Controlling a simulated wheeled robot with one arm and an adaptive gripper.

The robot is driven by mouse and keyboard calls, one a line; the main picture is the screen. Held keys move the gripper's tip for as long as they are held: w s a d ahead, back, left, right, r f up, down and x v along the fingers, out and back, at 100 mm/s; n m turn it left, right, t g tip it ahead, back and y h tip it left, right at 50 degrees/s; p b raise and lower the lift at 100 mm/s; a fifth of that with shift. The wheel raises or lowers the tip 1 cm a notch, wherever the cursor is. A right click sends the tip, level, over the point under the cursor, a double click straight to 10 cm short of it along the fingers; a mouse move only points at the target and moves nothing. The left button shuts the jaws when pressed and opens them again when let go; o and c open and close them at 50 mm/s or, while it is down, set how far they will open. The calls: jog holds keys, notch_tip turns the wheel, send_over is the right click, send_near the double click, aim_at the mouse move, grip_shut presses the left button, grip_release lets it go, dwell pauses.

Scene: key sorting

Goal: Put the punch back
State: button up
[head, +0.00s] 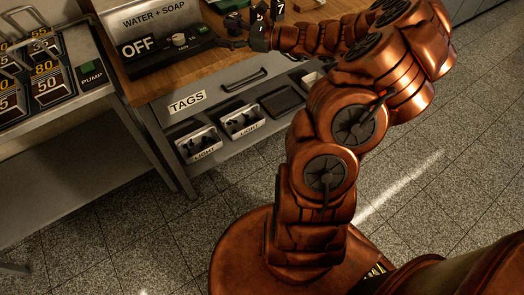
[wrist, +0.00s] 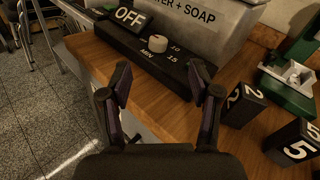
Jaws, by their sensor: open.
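My gripper (wrist: 162,92) is open and empty in the wrist view, above the wooden bench top near its front edge. In the head view my gripper (head: 236,43) reaches over the bench beside the black timer base. Black blocks with white digits, which may be punches, stand on the bench to its right: a "2" block (wrist: 243,105) and a "5" block (wrist: 293,142) in the wrist view. Nothing is labelled as a punch, so I cannot tell which item it is. The head view shows a "7" block (head: 278,8), with others partly hidden by my arm.
A "WATER + SOAP" machine (head: 150,30) with an "OFF" sign (wrist: 131,16) and a dial (wrist: 158,43) stands on the bench. A green device (wrist: 290,90) is at the right.

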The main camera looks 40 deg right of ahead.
jog(key=s+a+r+n+g+y, duration=0.1)
jog(key=s+a+n+g, duration=0.3)
jog(key=a, duration=0.5)
jog(key=s+a+r+n+g+y, duration=0.1)
jog(key=s+a+n+g+y, duration=0.15)
jog(key=a+n, duration=0.45)
jog(key=s+a+f+n+g+h, duration=0.2)
jog(key=s+a+n+g, duration=0.3)
jog(key=s+a, duration=0.55)
jog(key=s+d+f+n+g+h, duration=0.1)
jog(key=s+f+n+g+h, duration=0.2)
jog(key=s, duration=0.6)
jog(key=s+d+f+n+g+h, duration=0.1)
jog(key=s+f+n+g+h, duration=0.15)
jog(key=s+n+h, duration=0.4)
jog(key=s+d+h, duration=0.2)
jog(key=s+d, duration=0.3)
jog(key=s, duration=0.1)
jog(key=shift+d+r+n, duration=0.35)
jog(key=shift+r+n, duration=0.1)
jog(key=shift+s, duration=0.1)
notch_tip(320, 180, up, 17)
jog(key=w+t+p, duration=0.1)
jog(key=p, duration=1.5)
jog(key=shift+w, duration=0.15)
jog(key=shift+r, duration=0.1)
